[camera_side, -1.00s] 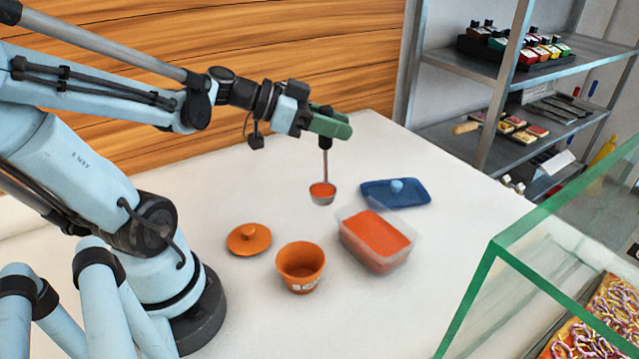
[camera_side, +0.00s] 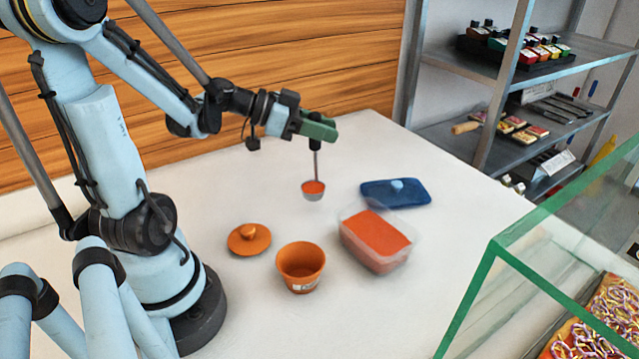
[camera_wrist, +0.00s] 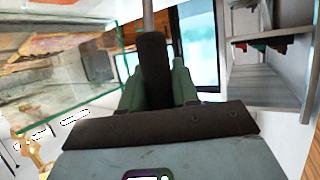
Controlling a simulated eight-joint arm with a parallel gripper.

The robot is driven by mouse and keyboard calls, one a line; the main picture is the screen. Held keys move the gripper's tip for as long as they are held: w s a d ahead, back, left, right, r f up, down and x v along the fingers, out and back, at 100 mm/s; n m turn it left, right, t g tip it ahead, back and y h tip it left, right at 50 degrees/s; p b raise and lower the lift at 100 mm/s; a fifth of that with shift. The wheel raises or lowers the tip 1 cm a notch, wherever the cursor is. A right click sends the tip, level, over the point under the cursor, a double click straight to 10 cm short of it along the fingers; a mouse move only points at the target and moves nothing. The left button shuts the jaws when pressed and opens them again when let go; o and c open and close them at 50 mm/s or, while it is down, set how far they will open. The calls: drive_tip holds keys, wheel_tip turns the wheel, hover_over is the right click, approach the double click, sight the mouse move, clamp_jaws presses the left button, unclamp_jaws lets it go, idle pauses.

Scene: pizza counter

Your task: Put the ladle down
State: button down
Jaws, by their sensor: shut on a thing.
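My gripper (camera_side: 319,134) is shut on the top of the ladle's handle and holds the ladle (camera_side: 313,190) upright. The ladle's metal bowl hangs down and shows orange-red contents. It is behind and left of the clear tub (camera_side: 378,262) of orange-red sauce. Whether the bowl touches the counter or hangs above it is hard to tell. In the wrist view my gripper (camera_wrist: 165,75) shows its green fingers around a dark upright piece with a grey rod above it; the ladle's bowl is not visible there.
An orange pot (camera_side: 300,280) stands open in front, with its orange lid (camera_side: 249,240) behind it to the left. A blue lid (camera_side: 395,193) lies behind the tub. A green-edged glass case (camera_side: 560,220) stands at right. White counter (camera_side: 240,180) is clear around the ladle.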

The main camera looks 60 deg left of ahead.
drive_tip(key=shift+f, duration=2.05)
drive_tip(key=c, duration=0.8)
unclamp_jaws()
drive_tip(key=shift+c, duration=0.2)
drive_tip(key=v, duration=0.7)
drive_tip(key=shift+s+r, duration=0.2)
drive_tip(key=shift+s, duration=0.05)
drive_tip(key=shift+a, duration=0.1)
